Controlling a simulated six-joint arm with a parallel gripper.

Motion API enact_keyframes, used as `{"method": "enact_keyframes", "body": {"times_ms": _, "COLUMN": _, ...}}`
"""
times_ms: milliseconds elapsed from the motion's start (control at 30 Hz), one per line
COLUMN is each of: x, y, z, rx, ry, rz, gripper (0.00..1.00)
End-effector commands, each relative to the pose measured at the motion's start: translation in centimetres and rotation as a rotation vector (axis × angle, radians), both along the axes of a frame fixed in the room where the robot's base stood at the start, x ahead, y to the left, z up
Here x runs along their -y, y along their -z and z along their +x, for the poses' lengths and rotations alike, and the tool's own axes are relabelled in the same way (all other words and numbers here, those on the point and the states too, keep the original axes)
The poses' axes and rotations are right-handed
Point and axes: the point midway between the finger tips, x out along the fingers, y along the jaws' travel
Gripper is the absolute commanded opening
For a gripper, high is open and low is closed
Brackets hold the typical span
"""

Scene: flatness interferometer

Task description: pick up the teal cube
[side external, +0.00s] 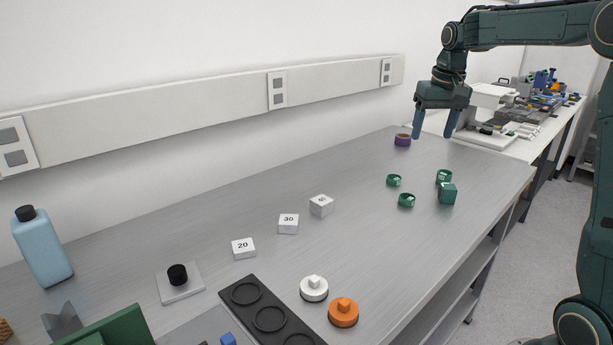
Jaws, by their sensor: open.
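The teal cube (447,193) sits on the grey table toward its right edge. A green ring-shaped piece (443,176) is right behind it; I cannot tell whether they touch. My gripper (433,132) points down with its two blue fingers apart, open and empty. It appears above and behind the cube, near the far end of the table, and is clear of the cube.
Green rings (406,200) and (394,180) lie left of the cube. A purple ring (403,140) is at the back. White numbered blocks (288,224), a white knobbed disc (314,288), an orange knobbed disc (343,312) and a black holder (270,318) stand nearer the camera.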

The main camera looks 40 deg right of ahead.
Motion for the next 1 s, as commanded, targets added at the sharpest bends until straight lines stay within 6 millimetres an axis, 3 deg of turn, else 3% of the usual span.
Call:
{"method": "enact_keyframes", "body": {"times_ms": 300, "x": 8.9, "y": 4.1, "z": 1.9, "rx": -0.067, "ry": 0.146, "rz": 0.046, "gripper": 0.65}}
{"method": "enact_keyframes", "body": {"times_ms": 600, "x": 16.5, "y": 8.7, "z": 1.5, "rx": -0.118, "ry": 0.267, "rz": 0.092, "gripper": 0.65}}
{"method": "enact_keyframes", "body": {"times_ms": 800, "x": 19.0, "y": 10.5, "z": 1.0, "rx": -0.133, "ry": 0.31, "rz": 0.107, "gripper": 0.65}}
{"method": "enact_keyframes", "body": {"times_ms": 1000, "x": 19.4, "y": 10.8, "z": 0.9, "rx": -0.137, "ry": 0.317, "rz": 0.111, "gripper": 0.65}}
